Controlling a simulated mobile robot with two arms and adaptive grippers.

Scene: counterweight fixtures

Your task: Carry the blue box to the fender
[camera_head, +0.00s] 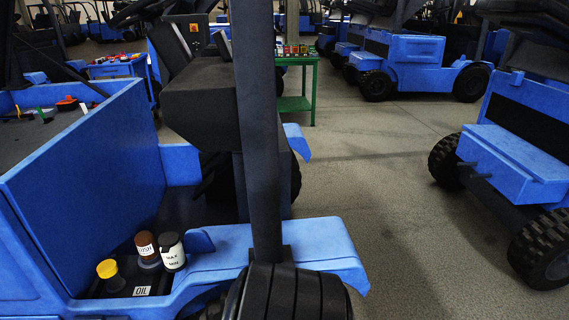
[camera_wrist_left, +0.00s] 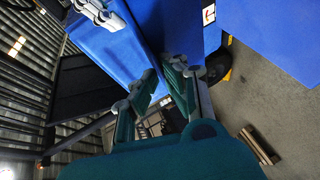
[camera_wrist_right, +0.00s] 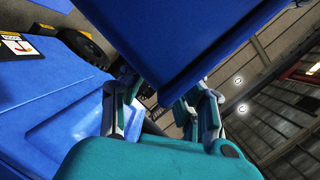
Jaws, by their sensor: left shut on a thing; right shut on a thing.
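A large blue panel (camera_head: 95,150), which looks like the side of the blue box, fills the left of the head view. My left gripper (camera_wrist_left: 163,82) is shut on an edge of the blue box (camera_wrist_left: 115,45) in the left wrist view. My right gripper (camera_wrist_right: 160,98) is shut on another edge of the blue box (camera_wrist_right: 190,40) in the right wrist view. Neither gripper shows in the head view. A blue fender (camera_head: 315,240) arches over a black tyre (camera_head: 288,292), to the right of the panel. The box's underside is hidden in the head view.
A yellow-capped jar (camera_head: 107,270), a brown-capped jar (camera_head: 147,247) and a white bottle (camera_head: 171,252) stand in a dark recess beside the fender. A dark post (camera_head: 257,130) rises there. Another blue vehicle (camera_head: 515,150) stands at right; the floor between (camera_head: 400,220) is clear.

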